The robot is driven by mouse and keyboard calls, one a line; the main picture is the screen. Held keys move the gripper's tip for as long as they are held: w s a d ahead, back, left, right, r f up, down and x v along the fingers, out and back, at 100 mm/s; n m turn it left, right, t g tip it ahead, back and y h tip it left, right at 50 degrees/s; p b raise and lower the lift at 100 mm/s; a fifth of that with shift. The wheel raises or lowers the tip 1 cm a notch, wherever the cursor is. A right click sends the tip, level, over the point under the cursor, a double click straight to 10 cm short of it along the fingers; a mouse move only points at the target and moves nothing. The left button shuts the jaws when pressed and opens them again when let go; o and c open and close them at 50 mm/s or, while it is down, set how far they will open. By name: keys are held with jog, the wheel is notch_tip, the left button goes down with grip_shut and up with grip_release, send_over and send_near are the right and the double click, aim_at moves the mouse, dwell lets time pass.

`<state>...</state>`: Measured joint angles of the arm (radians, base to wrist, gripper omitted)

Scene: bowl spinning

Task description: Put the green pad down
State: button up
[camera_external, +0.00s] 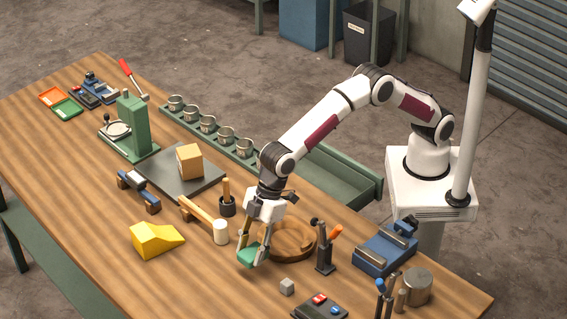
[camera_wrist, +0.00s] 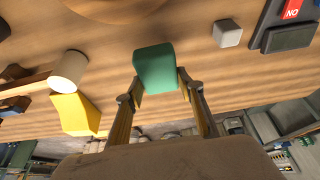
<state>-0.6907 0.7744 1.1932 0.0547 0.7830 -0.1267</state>
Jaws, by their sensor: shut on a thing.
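The green pad (camera_external: 250,257) is a small teal-green block. My gripper (camera_external: 254,250) is shut on it, with one finger on each side. In the wrist view the pad (camera_wrist: 155,68) shows between the two fingertips of my gripper (camera_wrist: 158,82). The pad is low, close to the wooden table (camera_external: 205,285). I cannot tell whether it touches the tabletop.
A round wooden bowl or tray (camera_external: 287,240) lies just right of my gripper. A grey cube (camera_external: 287,286) sits in front right, a white-headed mallet (camera_external: 220,232) to the left, a yellow wedge (camera_external: 155,239) further left. The table front between wedge and cube is clear.

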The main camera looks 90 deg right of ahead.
aim_at(256, 249)
jog(key=shift+f, duration=2.4)
jog(key=shift+f, duration=0.1)
jog(key=o, duration=1.2)
jog(key=shift+v, duration=0.8)
jog(key=v, duration=1)
jog(key=shift+r, duration=0.3)
